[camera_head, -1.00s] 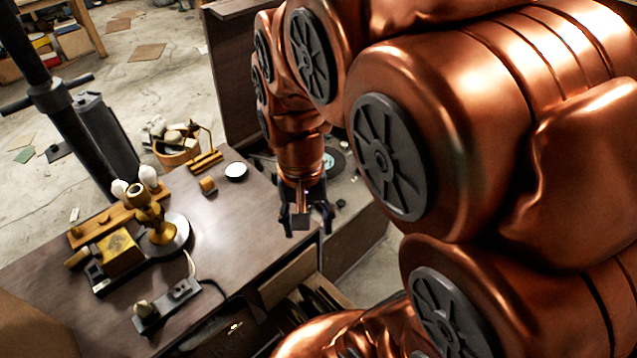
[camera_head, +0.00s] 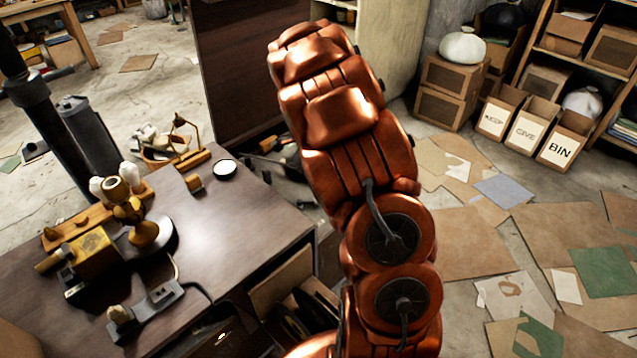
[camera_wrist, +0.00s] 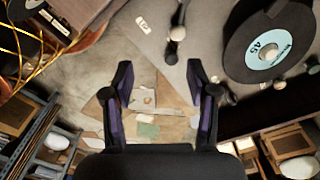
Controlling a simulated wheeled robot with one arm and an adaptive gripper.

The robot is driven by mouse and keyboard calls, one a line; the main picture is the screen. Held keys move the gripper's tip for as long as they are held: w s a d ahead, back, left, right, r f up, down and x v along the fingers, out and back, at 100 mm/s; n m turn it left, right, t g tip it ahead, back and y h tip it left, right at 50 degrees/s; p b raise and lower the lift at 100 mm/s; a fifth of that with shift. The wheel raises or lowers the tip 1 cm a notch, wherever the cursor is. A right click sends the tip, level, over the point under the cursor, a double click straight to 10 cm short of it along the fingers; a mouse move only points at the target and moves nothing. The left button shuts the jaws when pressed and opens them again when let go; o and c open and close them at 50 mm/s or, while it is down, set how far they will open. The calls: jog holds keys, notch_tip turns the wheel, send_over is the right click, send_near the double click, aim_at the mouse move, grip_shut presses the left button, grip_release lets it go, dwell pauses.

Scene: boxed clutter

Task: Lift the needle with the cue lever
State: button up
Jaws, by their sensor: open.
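In the wrist view my gripper (camera_wrist: 160,78) is open, its two dark fingers apart with nothing between them. A black record (camera_wrist: 268,42) with a pale blue label marked 45 lies to the right of the fingers. A small upright part with a pale top (camera_wrist: 177,33) stands left of the record, beyond the fingertips. I cannot tell whether it is the cue lever. The needle cannot be made out.
A tall dark panel (camera_head: 240,70) stands behind. Open boxes (camera_head: 525,130) and scattered cardboard (camera_head: 465,240) lie at the right.

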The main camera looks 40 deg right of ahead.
jog(key=m, duration=0.2)
send_over(312, 202)
jog(key=d, duration=0.2)
jog(key=f, duration=0.3)
jog(key=s+f, duration=0.1)
jog(key=f, duration=0.1)
jog(key=shift+a+b, duration=0.1)
jog(key=shift+b, duration=0.3)
jog(key=shift+f+b, duration=1.5)
jog(key=shift+f, duration=3.1)
jog(key=shift+r, duration=0.2)
jog(key=shift+c, duration=0.8)
grip_shut()
